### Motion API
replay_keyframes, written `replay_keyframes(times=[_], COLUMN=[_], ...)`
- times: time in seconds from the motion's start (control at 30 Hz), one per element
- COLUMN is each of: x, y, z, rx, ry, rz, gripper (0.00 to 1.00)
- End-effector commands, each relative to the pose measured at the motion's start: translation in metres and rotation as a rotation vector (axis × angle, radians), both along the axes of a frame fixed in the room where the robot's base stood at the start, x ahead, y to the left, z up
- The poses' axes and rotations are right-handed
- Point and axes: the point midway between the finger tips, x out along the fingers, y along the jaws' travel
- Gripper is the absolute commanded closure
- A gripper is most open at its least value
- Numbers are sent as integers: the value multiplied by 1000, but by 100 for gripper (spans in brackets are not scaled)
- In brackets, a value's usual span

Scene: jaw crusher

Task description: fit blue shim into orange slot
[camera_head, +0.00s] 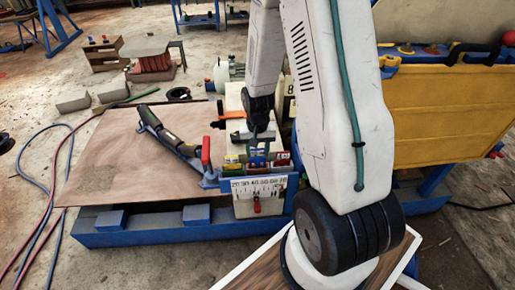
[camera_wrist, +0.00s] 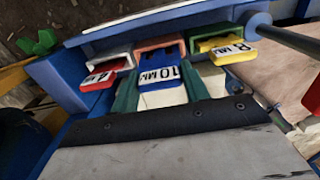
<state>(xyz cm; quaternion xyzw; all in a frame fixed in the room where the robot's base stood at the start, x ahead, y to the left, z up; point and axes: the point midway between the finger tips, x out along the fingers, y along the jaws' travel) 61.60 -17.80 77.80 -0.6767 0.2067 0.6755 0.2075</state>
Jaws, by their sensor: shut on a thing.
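The blue shim (camera_wrist: 160,71), marked 10 MM, shows in the middle of the wrist view. Its far end is at the mouth of the orange slot (camera_wrist: 158,42), and its labelled end sticks out. How deep it sits I cannot tell. My gripper (camera_wrist: 160,85) is shut on the blue shim, with a green finger along each side of it. In the head view my gripper (camera_head: 259,138) reaches down over the slot row, and the shim shows as a small blue patch (camera_head: 257,160) below it.
A red shim (camera_wrist: 107,73) sits to the left and a yellow shim (camera_wrist: 228,53), marked 8 MM, to the right, close by. A scale plate (camera_head: 259,191) is below the slots. A red-handled lever (camera_head: 206,152) stands left. A yellow panel (camera_head: 450,110) is at right.

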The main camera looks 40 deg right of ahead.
Motion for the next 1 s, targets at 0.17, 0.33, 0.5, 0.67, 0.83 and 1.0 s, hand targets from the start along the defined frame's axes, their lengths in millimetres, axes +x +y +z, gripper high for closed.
replay_keyframes(times=[0.17,0.33,0.5,0.67,0.83,1.0], x=[0,0,0,0,0,0], y=[0,0,0,0,0,0], z=[-6,-10,-16,-20,-25,-25], rx=[1,1,1,1,0,0], ry=[2,1,1,1,0,0], rz=[0,0,0,0,0,0], gripper=[100,100,100,100,100,29])
